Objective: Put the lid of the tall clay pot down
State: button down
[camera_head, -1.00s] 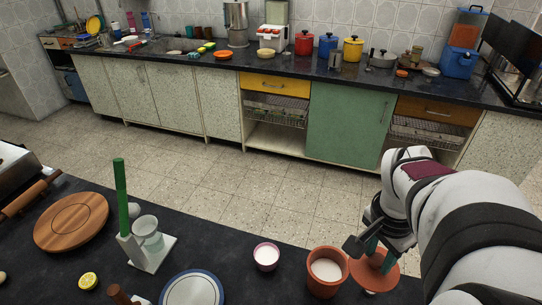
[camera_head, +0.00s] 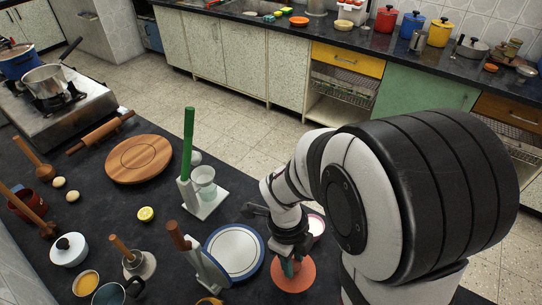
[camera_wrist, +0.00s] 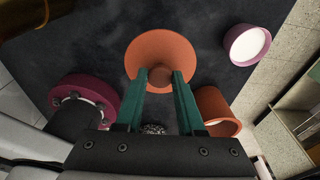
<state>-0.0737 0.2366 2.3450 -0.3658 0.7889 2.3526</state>
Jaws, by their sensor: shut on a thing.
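The lid (camera_head: 290,284) is a round terracotta disc at the bottom centre of the head view, just right of the blue-rimmed plate. My gripper (camera_head: 292,266) points down and is shut on it. In the wrist view the lid (camera_wrist: 160,46) sits at the tips of my green fingers (camera_wrist: 162,77). Its grip point is partly hidden, and I cannot tell whether it touches the counter. The clay pot (camera_wrist: 222,110) stands open to the right of my fingers in the wrist view. My arm hides it in the head view.
A pink cup (camera_head: 316,224) stands just behind the lid, also seen in the wrist view (camera_wrist: 246,44). The white plate (camera_head: 235,252) and a holder with a brown handle (camera_head: 180,236) are close on the left. Dark counter shows around the lid.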

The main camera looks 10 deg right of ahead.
notch_tip(320, 180, down, 8)
jog(key=shift+f, duration=0.1)
jog(key=c, duration=0.5)
grip_release()
jog(key=shift+f, duration=0.15)
jog(key=r, duration=0.8)
jog(key=w+a+r, duration=0.1)
jog(key=r, duration=0.3)
jog(key=shift+a+r, duration=0.1)
jog(key=shift+r, duration=0.15)
jog(key=s+a+r+n+y, duration=0.1)
jog(key=s+r+n, duration=0.1)
jog(key=s+n, duration=0.2)
jog(key=s+r+n+y, duration=0.1)
jog(key=s+r+n, duration=0.2)
jog(key=n, duration=0.7)
jog(key=s+a+r+n+t+y, duration=0.1)
jog(key=s+r+n, duration=0.1)
jog(key=s+n, duration=0.4)
jog(key=shift+s+a+r+n, duration=0.1)
jog(key=shift+a+r+n, duration=0.25)
jog(key=shift+n, duration=0.35)
